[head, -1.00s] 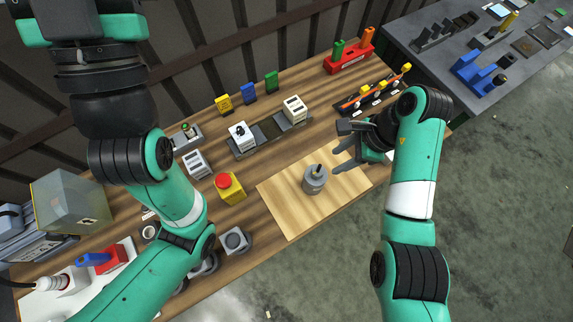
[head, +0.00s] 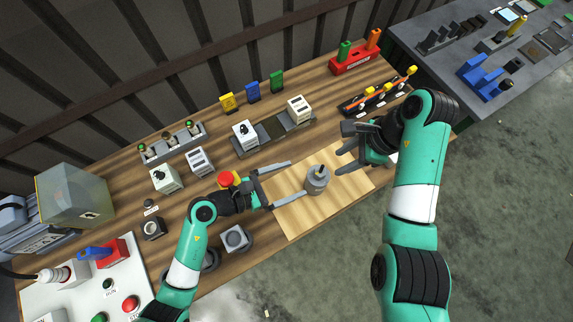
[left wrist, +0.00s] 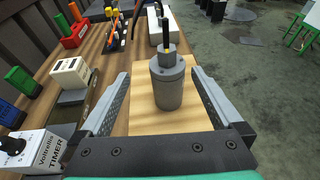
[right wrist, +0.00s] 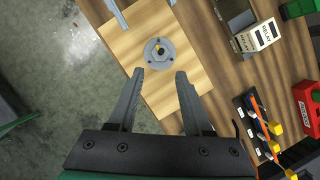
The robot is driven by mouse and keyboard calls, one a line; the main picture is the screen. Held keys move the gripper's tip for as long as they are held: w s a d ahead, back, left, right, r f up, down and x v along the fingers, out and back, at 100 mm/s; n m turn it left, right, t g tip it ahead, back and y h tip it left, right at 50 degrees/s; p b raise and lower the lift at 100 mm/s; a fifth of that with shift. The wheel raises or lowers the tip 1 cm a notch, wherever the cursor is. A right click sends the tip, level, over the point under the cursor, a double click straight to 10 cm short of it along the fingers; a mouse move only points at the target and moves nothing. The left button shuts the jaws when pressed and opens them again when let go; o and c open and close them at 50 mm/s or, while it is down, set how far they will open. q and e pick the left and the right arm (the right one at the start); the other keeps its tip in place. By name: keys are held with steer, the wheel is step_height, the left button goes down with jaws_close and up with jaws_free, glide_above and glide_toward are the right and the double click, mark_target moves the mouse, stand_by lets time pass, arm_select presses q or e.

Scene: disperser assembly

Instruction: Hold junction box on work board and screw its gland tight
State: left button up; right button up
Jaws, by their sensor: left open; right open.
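The junction box is a grey cylinder (head: 317,182) standing upright on the light wooden work board (head: 296,219). Its gland, a narrower top with a dark and yellow stub (left wrist: 167,48), points up. My left gripper (head: 297,178) is open, its fingers pointing at the box from the left; in the left wrist view the box (left wrist: 170,88) stands between and just beyond the fingers. My right gripper (head: 342,153) is open and empty above the board's right side. In the right wrist view the box (right wrist: 159,53) lies beyond its fingertips. Neither gripper visibly touches the box.
A red emergency button on a yellow base (head: 228,180) sits close to my left wrist. A rail with white modules (head: 272,132) lies behind the board. A black rack (head: 380,97) stands behind my right gripper. The board's front is clear.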

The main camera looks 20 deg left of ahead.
mark_target(319, 177)
arm_select(q)
steer(key=f, duration=0.1)
steer(key=s+f+g, duration=0.1)
steer(key=shift+s+f+m, duration=0.25)
steer(key=shift+f+m, duration=0.05)
steer(key=shift+f, duration=0.05)
steer(key=x, duration=1.1)
steer(key=shift+w+d+f, duration=0.1)
steer(key=shift+w+f, duration=0.05)
steer(key=shift+w, duration=0.15)
steer(key=shift+c, duration=0.2)
jaws_close()
stand_by(0.6)
